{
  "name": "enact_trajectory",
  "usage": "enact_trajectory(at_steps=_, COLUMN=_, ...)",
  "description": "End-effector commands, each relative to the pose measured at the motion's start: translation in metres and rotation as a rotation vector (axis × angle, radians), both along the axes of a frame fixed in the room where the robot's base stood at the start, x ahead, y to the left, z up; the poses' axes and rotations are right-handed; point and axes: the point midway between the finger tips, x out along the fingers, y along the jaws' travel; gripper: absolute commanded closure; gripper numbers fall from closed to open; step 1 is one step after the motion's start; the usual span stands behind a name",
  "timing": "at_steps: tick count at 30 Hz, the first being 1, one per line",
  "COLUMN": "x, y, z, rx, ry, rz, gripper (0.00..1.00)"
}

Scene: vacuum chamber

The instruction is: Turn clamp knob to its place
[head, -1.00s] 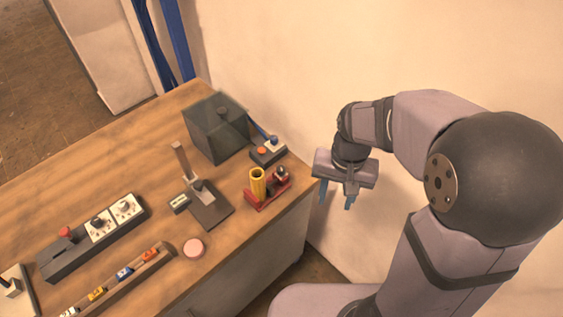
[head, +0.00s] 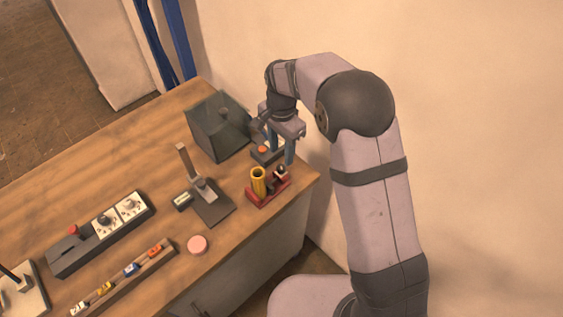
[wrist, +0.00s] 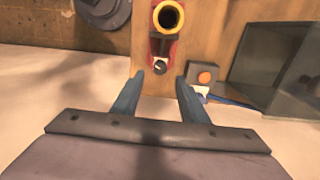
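The clamp is a red base (head: 255,199) at the right end of the bench, with a yellow tube (head: 259,182) standing in it. Its dark knob with a pale mark (head: 281,171) sits on the end nearest the wall; the knob also shows in the wrist view (wrist: 161,66). My gripper (head: 280,152) is open and empty, above the bench end near the knob. In the wrist view the blue fingers (wrist: 158,85) are spread, with the knob just beyond the tips, roughly between them and apart from both.
A small box with an orange button (head: 263,150) stands close beside my gripper. A dark transparent box (head: 217,135) stands behind it. A grey stand with a lever (head: 208,200), a pink disc (head: 197,245) and a switch panel (head: 100,232) lie to the left. The wall is close at the right.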

Motion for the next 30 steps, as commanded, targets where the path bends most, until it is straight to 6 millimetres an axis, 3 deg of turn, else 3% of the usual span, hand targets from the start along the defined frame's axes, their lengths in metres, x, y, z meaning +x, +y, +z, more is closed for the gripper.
enact_trajectory(at_steps=15, x=-0.001, y=-0.001, z=-0.057, rx=-0.001, ry=0.002, rz=0.001, gripper=0.60)
enact_trajectory(at_steps=28, x=0.000, y=-0.001, z=-0.066, rx=0.000, ry=-0.001, rz=0.001, gripper=0.60)
enact_trajectory(at_steps=30, x=0.000, y=-0.001, z=-0.065, rx=0.000, ry=-0.001, rz=0.001, gripper=0.77)
